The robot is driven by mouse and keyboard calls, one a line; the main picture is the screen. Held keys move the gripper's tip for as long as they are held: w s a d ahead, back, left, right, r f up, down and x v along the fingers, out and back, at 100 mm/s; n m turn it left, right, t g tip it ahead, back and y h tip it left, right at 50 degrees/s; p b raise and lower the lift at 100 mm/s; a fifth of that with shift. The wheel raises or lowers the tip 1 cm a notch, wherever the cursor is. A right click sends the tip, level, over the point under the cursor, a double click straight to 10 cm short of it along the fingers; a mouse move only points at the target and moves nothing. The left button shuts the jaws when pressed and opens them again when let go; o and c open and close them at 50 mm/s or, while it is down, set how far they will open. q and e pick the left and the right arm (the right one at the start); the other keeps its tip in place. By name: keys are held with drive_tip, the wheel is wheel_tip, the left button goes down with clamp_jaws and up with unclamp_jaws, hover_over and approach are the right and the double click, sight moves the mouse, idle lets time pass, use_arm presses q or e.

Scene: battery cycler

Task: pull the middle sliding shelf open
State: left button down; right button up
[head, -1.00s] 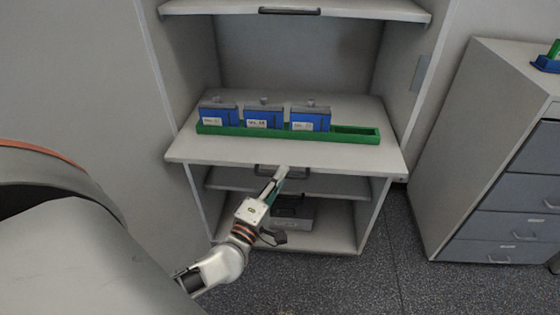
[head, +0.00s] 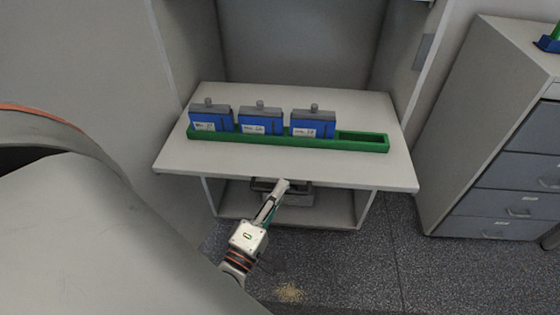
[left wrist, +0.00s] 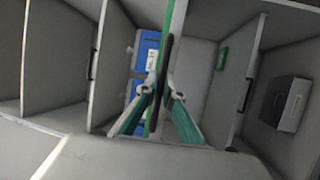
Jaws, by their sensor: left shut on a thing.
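The middle sliding shelf (head: 345,171) is a light grey board that juts out of the cabinet front. It carries a green rack (head: 290,142) with three blue battery blocks (head: 261,122) upright in it; the rack's right end is empty. The shelf's dark handle (head: 263,185) is under its front edge, and it also shows as a dark bar in the left wrist view (left wrist: 167,62). My left gripper (head: 280,187) is shut on the handle, its fingers also showing in the left wrist view (left wrist: 160,100). My right gripper is not in view.
Below the shelf, a grey box (head: 297,198) stands in the lower compartment, partly hidden. A grey drawer cabinet (head: 455,135) stands to the right.

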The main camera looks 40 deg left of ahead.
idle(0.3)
use_arm(q)
drive_tip(key=c, duration=2.4)
unclamp_jaws()
drive_tip(key=shift+c, duration=0.2)
drive_tip(key=shift+s, duration=0.1)
drive_tip(key=v, duration=1.2)
